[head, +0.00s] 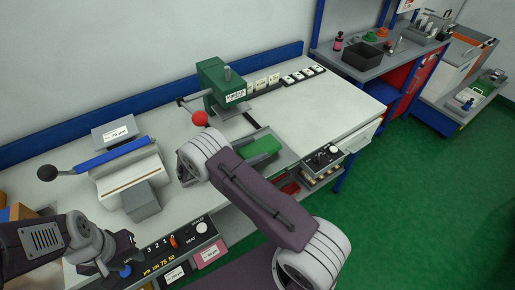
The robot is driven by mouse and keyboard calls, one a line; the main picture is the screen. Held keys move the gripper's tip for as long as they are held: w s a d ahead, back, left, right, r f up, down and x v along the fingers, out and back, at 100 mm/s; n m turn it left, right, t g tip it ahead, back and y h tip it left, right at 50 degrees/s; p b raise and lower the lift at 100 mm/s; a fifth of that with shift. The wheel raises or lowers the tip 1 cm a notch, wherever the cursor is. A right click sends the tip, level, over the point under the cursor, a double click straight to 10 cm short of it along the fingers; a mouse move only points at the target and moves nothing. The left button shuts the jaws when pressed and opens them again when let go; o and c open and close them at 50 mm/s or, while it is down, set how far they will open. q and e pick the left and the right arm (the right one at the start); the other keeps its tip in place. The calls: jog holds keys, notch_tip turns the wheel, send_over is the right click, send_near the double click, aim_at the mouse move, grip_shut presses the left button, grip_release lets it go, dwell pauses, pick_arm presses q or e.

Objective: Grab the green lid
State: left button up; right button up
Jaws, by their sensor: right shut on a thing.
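A green block-like piece (263,146), which may be the green lid, lies in a grey tray-like fixture (286,160) at the right of the white bench. My right arm crosses in front of the fixture and hides part of it. My right gripper is hidden behind its own arm, so I cannot see what it holds. My left gripper (112,264) is at the lower left, over the bench's front control panel, well apart from the green piece. Its fingers are dark and small, and I cannot tell their opening.
A green press (219,86) with a red-knobbed lever (200,118) stands behind my right arm. The bench's right part is mostly clear.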

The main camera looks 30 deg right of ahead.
aim_at(254, 149)
jog(key=shift+r, duration=0.15)
jog(key=shift+r, duration=0.35)
notch_tip(254, 149, up, 3)
jog(key=shift+r, duration=0.1)
jog(key=s+d+r, duration=0.5)
jog(key=s+r, duration=0.2)
jog(key=s, duration=0.3)
jog(key=shift+s+d, duration=0.15)
jog(key=shift+d, duration=0.1)
